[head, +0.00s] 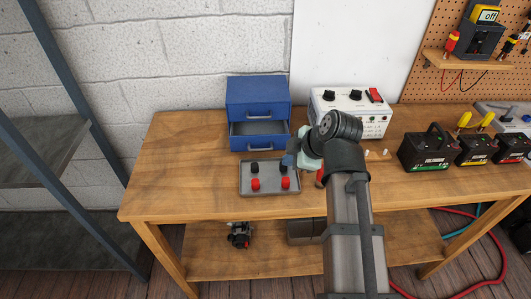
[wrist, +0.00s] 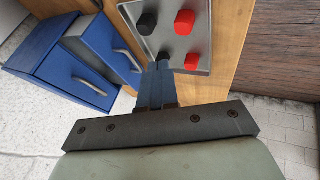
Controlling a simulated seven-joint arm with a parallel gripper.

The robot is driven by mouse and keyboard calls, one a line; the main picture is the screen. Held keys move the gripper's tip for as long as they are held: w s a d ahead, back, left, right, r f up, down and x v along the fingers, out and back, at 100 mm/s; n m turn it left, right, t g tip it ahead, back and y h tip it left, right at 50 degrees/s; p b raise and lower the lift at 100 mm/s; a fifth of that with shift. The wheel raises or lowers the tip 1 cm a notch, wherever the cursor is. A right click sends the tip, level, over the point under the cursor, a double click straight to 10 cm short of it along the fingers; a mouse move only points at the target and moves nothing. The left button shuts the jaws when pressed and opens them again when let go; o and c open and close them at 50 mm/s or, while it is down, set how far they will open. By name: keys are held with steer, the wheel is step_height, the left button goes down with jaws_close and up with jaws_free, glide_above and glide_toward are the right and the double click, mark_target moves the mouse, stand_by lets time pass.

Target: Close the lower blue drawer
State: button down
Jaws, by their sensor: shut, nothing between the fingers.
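The blue drawer cabinet (head: 258,93) stands at the back of the bench, against the wall. Its lower blue drawer (head: 258,143) is pulled out, with its grey inside showing; the upper drawer is shut. In the wrist view, the lower drawer's front (wrist: 102,40) and silver handle show left of my fingers, beside the upper drawer (wrist: 75,75). My gripper (head: 288,160) is shut and empty, in front of the drawer's right side, over the tray's back edge. Its blue fingertips (wrist: 158,66) look apart from the drawer front. My arm hides some of the bench to the right.
A grey tray (head: 246,190) with black and red knobs lies right in front of the drawer. A white instrument box (head: 376,124) stands right of the cabinet, partly behind my arm. Batteries (head: 426,150) stand farther right. The bench left of the cabinet is clear.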

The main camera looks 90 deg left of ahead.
steer(key=s+a+r, duration=0.2)
steer(key=a, duration=0.1)
steer(key=y, duration=0.1)
glide_toward(264, 146)
steer(key=shift+m+g, duration=0.3)
steer(key=shift+g, duration=0.1)
steer(key=s+f, duration=0.1)
steer(key=s+d+f, duration=0.1)
steer(key=s+f, duration=0.1)
steer(key=f, duration=0.1)
steer(key=shift+s+d, duration=0.3)
steer(key=shift+d, duration=0.1)
steer(key=a, duration=0.7)
steer(key=shift+a, duration=0.2)
steer(key=shift+r, duration=0.1)
steer(key=v, duration=1)
steer(key=shift+d, duration=0.25)
